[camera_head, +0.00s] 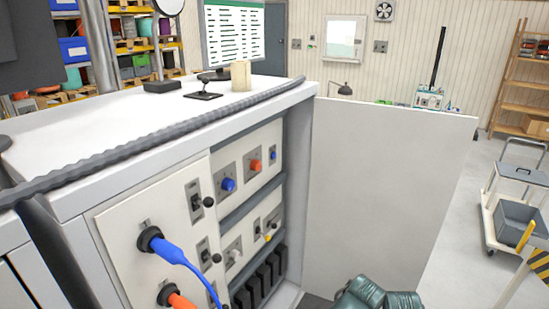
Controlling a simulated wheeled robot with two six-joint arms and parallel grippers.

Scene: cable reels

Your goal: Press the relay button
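A white cabinet (85,140) with an open door (385,180) shows its front panels. The upper right panel carries a blue knob (228,184), an orange knob (255,165) and a small blue knob (273,155). Below are a white knob (234,254) and a small yellow knob (267,237). Several black blocks (262,279) stand in a row at the bottom. I cannot tell which part is the relay button. The near panel has black-knobbed switches (196,202) and a blue plug (160,243). Neither gripper can be made out.
A grey corrugated hose (180,125) runs along the cabinet top edge. Teal rounded objects (375,295) sit at the bottom edge. A cart (510,215) stands at right, with free floor (460,255) beside it.

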